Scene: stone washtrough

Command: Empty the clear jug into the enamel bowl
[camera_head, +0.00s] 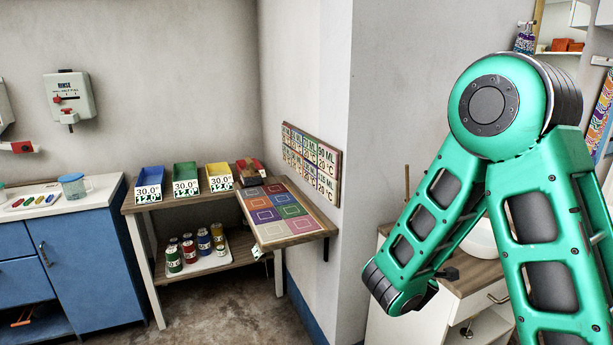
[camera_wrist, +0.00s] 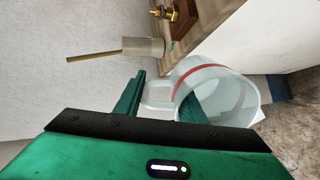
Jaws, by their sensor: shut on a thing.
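The clear jug (camera_wrist: 228,98), with a red band near its rim, is in the wrist view. My gripper (camera_wrist: 160,102) is shut on its handle, one green finger on each side, and the jug hangs beyond the fingers. I cannot tell what is inside it or how far it tilts. The jug and fingers are not clear in the head view, where my arm covers that area. A white rounded vessel (camera_head: 480,238), possibly the enamel bowl, stands on the wooden-topped counter at right, partly hidden by my arm.
A cup (camera_wrist: 150,46) with a wooden stick and a brass fitting (camera_wrist: 178,14) are by the wooden counter edge (camera_wrist: 207,28). The wall corner (camera_head: 350,150) is left of my arm. A shelf table (camera_head: 290,240) with coloured bins and a blue cabinet (camera_head: 95,240) stand farther left.

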